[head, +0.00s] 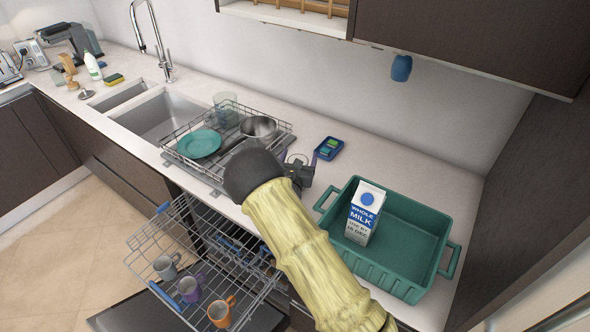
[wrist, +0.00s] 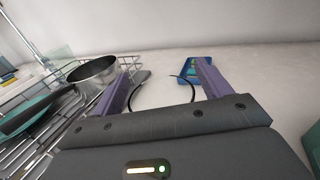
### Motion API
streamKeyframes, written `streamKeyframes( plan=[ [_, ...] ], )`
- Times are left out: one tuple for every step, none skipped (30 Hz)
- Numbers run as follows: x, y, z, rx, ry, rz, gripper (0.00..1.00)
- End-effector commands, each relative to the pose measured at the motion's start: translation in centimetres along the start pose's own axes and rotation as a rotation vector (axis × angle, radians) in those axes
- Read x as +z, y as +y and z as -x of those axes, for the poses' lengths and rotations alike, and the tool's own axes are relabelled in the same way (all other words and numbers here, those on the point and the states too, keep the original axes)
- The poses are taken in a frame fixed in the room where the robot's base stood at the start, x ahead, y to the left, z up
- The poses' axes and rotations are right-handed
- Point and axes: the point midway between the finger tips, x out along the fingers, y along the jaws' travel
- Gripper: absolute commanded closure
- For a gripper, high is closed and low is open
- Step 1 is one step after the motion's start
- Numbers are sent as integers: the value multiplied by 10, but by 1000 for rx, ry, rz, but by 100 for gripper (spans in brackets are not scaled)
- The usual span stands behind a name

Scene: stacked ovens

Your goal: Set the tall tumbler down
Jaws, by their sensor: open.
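My gripper (head: 299,166) is over the counter, just right of the dish rack, largely hidden behind my own arm in the head view. In the wrist view its two purple fingers (wrist: 167,72) are spread apart. Between them shows a thin dark curved rim (wrist: 188,84), seemingly of a clear glass, likely the tall tumbler. Its body is see-through and hard to make out; I cannot tell whether the fingers touch it. Its base is hidden. Another clear glass vessel (head: 225,106) stands at the back of the rack.
The dish rack (head: 180,158) holds a teal plate (head: 199,143) and a metal pan (head: 258,126). A blue sponge tray (head: 328,148) lies behind my gripper. A green crate (head: 412,236) with a milk carton (head: 364,214) stands right. The open dishwasher rack (head: 150,262) below holds several mugs.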

Motion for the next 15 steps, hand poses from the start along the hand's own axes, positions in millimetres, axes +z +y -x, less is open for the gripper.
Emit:
streamKeyframes(
  plan=[
    [-2,1,5,1,2,1,23],
    [-2,1,8,1,2,1,23],
    [-3,1,13,1,3,1,23],
    [-3,1,17,1,3,1,23],
    [-3,1,22,2,2,1,23],
    [-3,1,28,2,2,1,23],
    [-4,1,34,2,3,2,23],
    [-4,1,39,2,3,1,23],
    [-3,1,46,3,2,1,23],
    [-4,1,52,3,2,0,23],
    [-4,1,58,2,3,0,23],
    [-4,1,65,2,3,0,23],
    [-3,1,71,3,2,0,23],
    [-4,1,77,3,3,1,23],
    [-4,1,85,3,3,1,23]
  ],
)
